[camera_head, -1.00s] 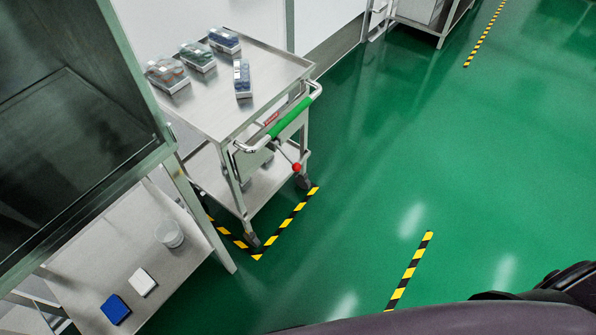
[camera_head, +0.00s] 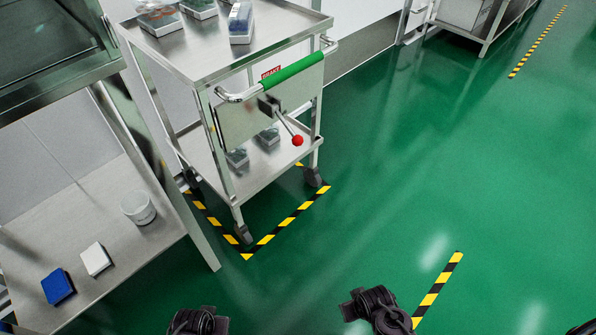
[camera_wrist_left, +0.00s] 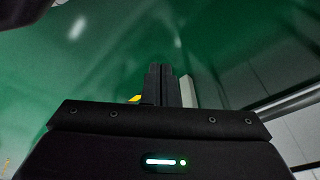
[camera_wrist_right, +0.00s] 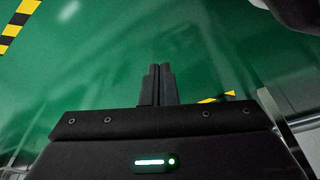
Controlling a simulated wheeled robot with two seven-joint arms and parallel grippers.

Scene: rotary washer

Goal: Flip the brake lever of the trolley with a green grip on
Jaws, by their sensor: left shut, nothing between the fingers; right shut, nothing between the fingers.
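The metal trolley (camera_head: 215,72) with the green grip (camera_head: 292,70) stands left of centre in the head view, inside a black-and-yellow floor marking. Its brake lever (camera_head: 286,124) is a thin rod ending in a red ball (camera_head: 297,140), sloping down and right from a dark mount below the grip. A red label sits by the grip. My left gripper (camera_wrist_left: 160,82) and right gripper (camera_wrist_right: 157,84) are both shut and empty in their wrist views, over green floor. At the bottom of the head view, dark parts of my arms show, well short of the trolley.
A bench (camera_head: 120,262) at left carries a white tub (camera_head: 138,207), a white block (camera_head: 95,259) and a blue block (camera_head: 58,287). Racks of tubes stand on the trolley's top. Another table (camera_head: 480,28) is at the far back. Green floor in front and right is clear.

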